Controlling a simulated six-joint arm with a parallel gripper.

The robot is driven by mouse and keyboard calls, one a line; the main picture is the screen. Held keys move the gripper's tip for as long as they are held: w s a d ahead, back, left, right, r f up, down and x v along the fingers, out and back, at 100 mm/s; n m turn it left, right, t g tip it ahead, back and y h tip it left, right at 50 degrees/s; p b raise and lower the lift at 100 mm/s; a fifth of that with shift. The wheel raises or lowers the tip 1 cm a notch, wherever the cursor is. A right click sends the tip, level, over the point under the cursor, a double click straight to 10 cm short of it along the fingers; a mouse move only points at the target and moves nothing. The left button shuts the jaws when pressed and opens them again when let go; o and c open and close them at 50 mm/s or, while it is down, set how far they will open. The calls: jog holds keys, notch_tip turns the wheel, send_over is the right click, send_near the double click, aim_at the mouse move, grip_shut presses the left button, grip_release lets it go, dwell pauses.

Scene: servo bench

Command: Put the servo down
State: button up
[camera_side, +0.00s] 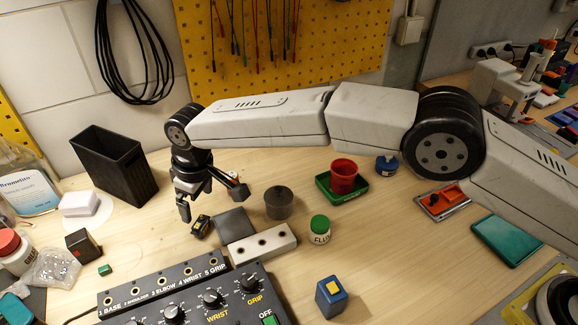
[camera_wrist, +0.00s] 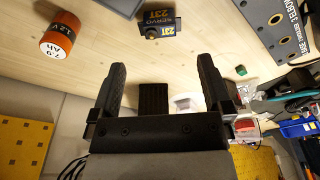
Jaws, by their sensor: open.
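The servo, a small dark and blue block with a yellow "SERVO 23T" label, lies on the wooden bench. In the wrist view the servo (camera_wrist: 153,22) is beyond my fingertips, near the top. In the side view the servo (camera_side: 201,226) sits just below my gripper (camera_side: 212,201). My gripper is open, its fingers spread wide with nothing between them, and it also shows in the wrist view (camera_wrist: 162,66). The servo appears apart from both fingers.
A dark grey block (camera_side: 234,224) and a pale bar with holes (camera_side: 262,246) lie right of the servo. The control box (camera_side: 190,300) is in front. A black bin (camera_side: 112,168) stands behind left. Bare bench surrounds the servo's left side.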

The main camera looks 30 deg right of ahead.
jog(key=shift+s+d+r, duration=0.15)
jog(key=shift+r, duration=0.9)
jog(key=shift+s+d+r, duration=0.1)
jog(key=shift+r, duration=0.9)
jog(key=s+d+r+m, duration=0.15)
jog(key=d+m, duration=0.35)
jog(key=d, duration=2.1)
jog(key=s+d+f+m, duration=0.1)
jog(key=s+d+m, duration=0.1)
jog(key=s+d, duration=0.6)
jog(key=s+d+f+m+t+h, duration=0.1)
jog(key=s+d+f+m, duration=0.1)
jog(key=s+d, duration=0.6)
jog(key=s, duration=0.3)
jog(key=shift+s+d+f, duration=0.3)
jog(key=shift+d, duration=0.05)
